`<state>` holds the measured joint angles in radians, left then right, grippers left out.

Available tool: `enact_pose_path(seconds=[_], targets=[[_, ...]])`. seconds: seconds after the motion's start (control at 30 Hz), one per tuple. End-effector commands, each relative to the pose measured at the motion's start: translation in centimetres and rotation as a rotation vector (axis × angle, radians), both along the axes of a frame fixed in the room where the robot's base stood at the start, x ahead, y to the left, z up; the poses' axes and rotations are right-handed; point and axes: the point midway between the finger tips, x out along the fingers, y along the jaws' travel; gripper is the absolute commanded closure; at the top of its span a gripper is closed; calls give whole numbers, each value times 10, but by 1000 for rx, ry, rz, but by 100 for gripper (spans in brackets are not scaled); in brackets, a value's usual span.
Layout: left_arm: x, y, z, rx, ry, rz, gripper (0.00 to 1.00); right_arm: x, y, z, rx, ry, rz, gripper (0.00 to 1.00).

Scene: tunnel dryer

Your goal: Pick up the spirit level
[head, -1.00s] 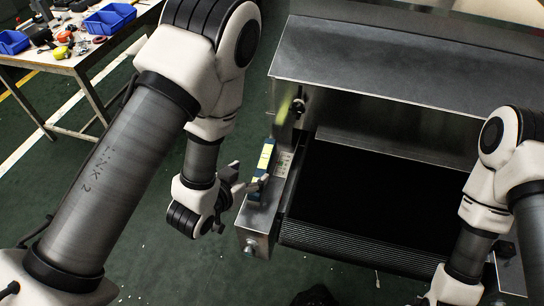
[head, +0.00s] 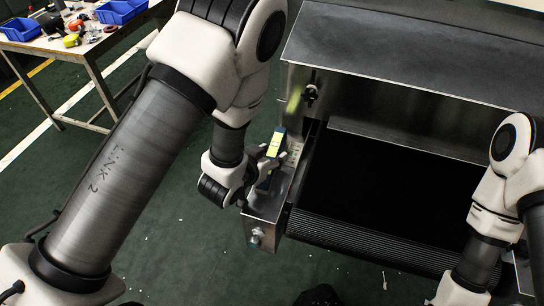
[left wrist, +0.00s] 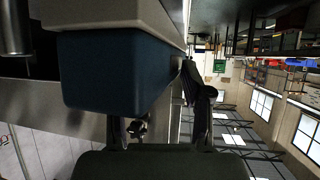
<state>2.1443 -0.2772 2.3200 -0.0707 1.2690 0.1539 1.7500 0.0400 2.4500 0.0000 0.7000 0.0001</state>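The spirit level (head: 275,145), yellow with dark blue ends, stands on the left side rail of the dryer, beside a small button panel. My left gripper (head: 270,163) is at its lower part, with fingers around or just beside it. In the left wrist view a large blue block with a pale top, apparently the level (left wrist: 110,75), fills the upper left. The left gripper's fingers (left wrist: 158,115) are spread there, one partly behind the block and one to its right. Contact cannot be made out. My right gripper is out of view.
The dryer's black belt (head: 390,200) lies right of the rail, under a metal hood (head: 400,60). A workbench with blue bins (head: 120,12) stands at the upper left. Green floor (head: 180,250) is open in front of the rail.

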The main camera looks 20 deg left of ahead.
Motion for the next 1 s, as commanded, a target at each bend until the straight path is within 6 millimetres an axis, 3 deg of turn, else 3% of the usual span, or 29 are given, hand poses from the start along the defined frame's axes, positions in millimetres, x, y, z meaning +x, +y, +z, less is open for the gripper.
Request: enact_pose_path(seconds=[0.03,0.1,0.57,0.9,1.0], targets=[[0,0,0,0,0,0,80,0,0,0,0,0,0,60],[0,0,0,0,0,0,100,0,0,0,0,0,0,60],[0,-1,2,1,1,-4,100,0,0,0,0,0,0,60],[1,-1,37,0,-5,-3,100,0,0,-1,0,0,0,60],[-14,10,35,-2,1,2,100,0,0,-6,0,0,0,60]])
